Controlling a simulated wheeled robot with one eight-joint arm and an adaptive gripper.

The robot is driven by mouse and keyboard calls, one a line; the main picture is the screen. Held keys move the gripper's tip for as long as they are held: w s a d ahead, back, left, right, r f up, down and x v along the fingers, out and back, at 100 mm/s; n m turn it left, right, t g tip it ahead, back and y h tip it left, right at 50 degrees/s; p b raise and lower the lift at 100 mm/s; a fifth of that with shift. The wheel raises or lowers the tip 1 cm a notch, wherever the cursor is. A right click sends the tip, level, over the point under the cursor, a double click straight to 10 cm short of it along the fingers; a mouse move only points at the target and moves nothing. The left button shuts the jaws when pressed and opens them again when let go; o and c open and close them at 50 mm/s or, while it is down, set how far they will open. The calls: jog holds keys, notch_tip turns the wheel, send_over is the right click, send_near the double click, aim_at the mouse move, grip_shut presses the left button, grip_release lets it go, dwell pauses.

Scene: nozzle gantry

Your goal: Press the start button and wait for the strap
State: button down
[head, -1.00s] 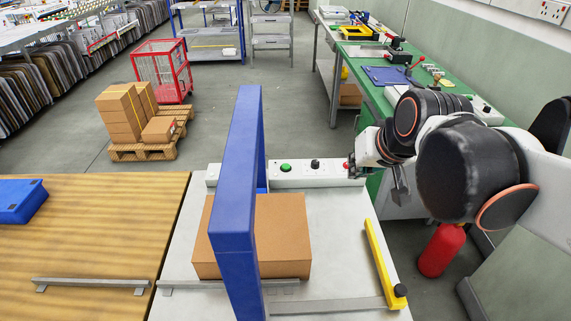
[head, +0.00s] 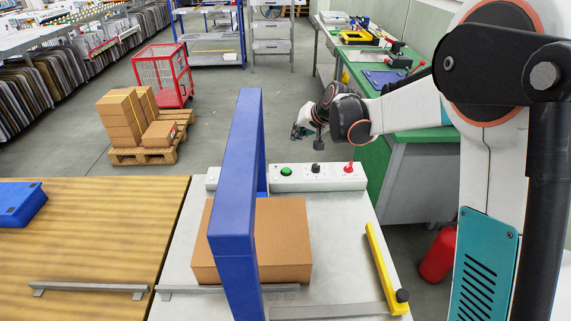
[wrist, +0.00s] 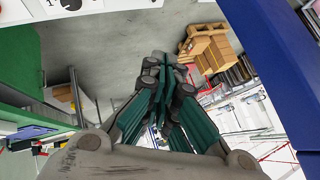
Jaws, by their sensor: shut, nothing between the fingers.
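The green start button (head: 286,173) sits at the left of a white control panel (head: 332,181) behind the grey machine table. A black knob (head: 315,168) and a red knob (head: 349,168) sit to its right. My gripper (head: 298,133) is shut and empty, apart from the button, appearing above and beyond the panel. The wrist view shows its green fingers (wrist: 160,72) together; the green button is not seen there. A cardboard box (head: 283,236) stands on the table under the blue strapping arch (head: 235,190). I see no strap on the box.
A yellow bar (head: 386,268) lies along the table's right side. A wooden table (head: 90,235) adjoins at the left. A green workbench (head: 425,133) stands behind at the right, and a red extinguisher (head: 438,254) on the floor. Open floor lies behind the panel.

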send_over(289, 169)
notch_tip(289, 169, down, 6)
jog(key=shift+w+r+y, duration=0.1)
jog(key=shift+r+y, duration=0.1)
jog(key=shift+y, duration=0.2)
jog(key=shift+f+b, duration=2.7)
jog(key=shift+f, duration=1.7)
jog(key=shift+f+b, duration=0.3)
jog(key=shift+f, duration=0.1)
jog(key=shift+f+b, duration=0.35)
jog(key=shift+f, duration=0.2)
jog(key=shift+r, duration=0.1)
jog(key=shift+r+p, duration=0.55)
jog(key=shift+r, duration=0.35)
